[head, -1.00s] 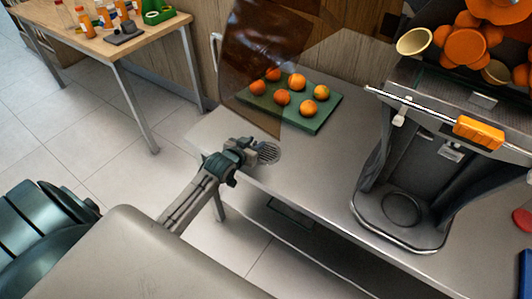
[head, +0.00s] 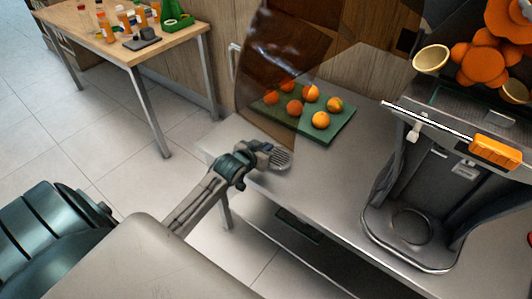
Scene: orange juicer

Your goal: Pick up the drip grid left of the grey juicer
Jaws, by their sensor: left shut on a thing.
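The drip grid (head: 281,159) is a small round grey slotted disc at the left end of the metal counter. My left gripper (head: 267,153) is shut on its near left edge. I cannot tell whether the grid still touches the counter. The grey juicer (head: 420,190) stands to the right on the same counter, with a round recess (head: 411,225) in its base. My right gripper is not in view.
A green board (head: 335,131) with several oranges lies behind the grid, partly seen through a brown transparent panel (head: 285,65). The metal counter (head: 330,190) is clear between grid and juicer. A wooden table (head: 150,48) with bottles stands at the back left.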

